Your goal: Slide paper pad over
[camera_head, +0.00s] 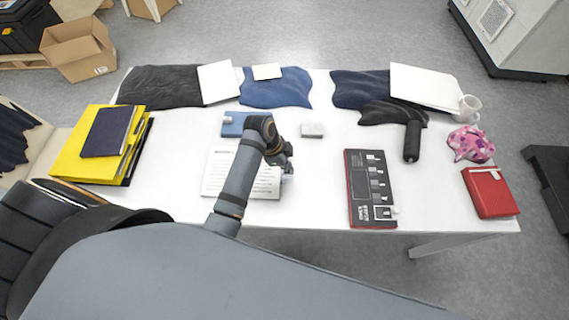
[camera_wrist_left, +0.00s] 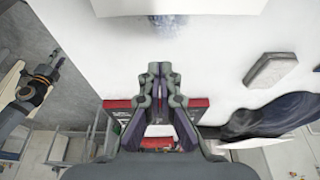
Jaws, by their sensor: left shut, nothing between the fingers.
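The paper pad (camera_head: 218,182) is a white sheet block with dark printed lines, lying flat at the table's front, left of centre. My left arm crosses over it and hides part of it. My left gripper (camera_head: 285,168) is at the pad's right edge, shut and empty; contact with the pad cannot be told. In the left wrist view the shut fingers (camera_wrist_left: 160,70) are close together over the white tabletop, and a pale flat thing at the top edge is probably the pad (camera_wrist_left: 135,7).
A small grey-white block (camera_head: 312,130) and a blue book (camera_head: 233,124) lie behind the pad. Yellow folders (camera_head: 80,150) lie left; dark cloths (camera_head: 275,92) line the back.

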